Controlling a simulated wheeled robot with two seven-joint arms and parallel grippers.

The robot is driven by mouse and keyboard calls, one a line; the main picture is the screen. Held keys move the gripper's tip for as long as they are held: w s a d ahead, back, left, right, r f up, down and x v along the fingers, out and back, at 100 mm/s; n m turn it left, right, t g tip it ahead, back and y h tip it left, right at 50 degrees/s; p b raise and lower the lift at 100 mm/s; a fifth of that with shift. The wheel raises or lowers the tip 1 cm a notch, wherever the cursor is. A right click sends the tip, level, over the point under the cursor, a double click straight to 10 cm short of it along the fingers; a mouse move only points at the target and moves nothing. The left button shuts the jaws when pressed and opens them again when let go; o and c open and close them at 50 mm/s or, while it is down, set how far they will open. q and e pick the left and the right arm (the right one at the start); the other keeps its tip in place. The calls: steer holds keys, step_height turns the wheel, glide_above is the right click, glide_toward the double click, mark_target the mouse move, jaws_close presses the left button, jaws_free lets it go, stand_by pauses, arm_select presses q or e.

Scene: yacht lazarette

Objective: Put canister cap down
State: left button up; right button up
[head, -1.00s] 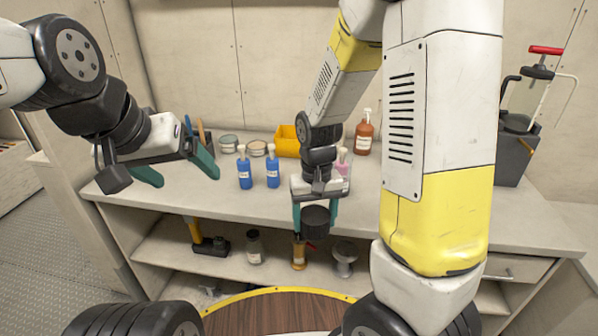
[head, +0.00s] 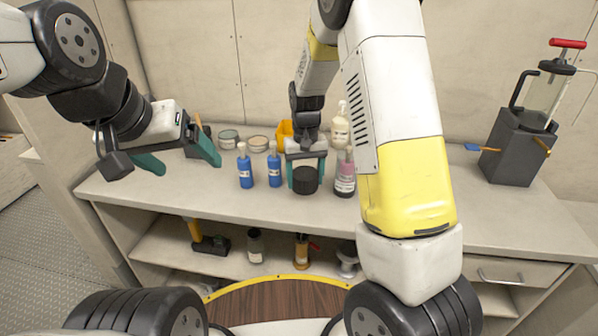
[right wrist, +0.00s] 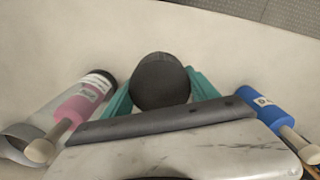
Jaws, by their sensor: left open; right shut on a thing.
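The black canister cap (head: 305,180) is held between the teal fingers of my right gripper (head: 306,172), which is shut on it. In the head view the cap is over the front part of the counter, between a blue bottle and a pink-labelled bottle. In the right wrist view the cap (right wrist: 160,81) sits between the fingertips above the pale counter; I cannot tell whether it touches the surface. My left gripper (head: 178,158) is open and empty, above the left part of the counter (head: 190,190).
Blue bottles (head: 245,168) stand left of the cap and a pink bottle (head: 345,175) stands close on its right. A grey container with a pump (head: 517,146) stands far right.

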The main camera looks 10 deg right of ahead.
mark_target(304, 187)
steer(key=shift+w, duration=0.6)
steer(key=shift+w+f, duration=0.1)
steer(key=shift+f, duration=1.7)
steer(key=shift+f, duration=0.1)
steer(key=shift+f, duration=0.4)
steer(key=o, duration=1.9)
steer(key=shift+r, duration=0.1)
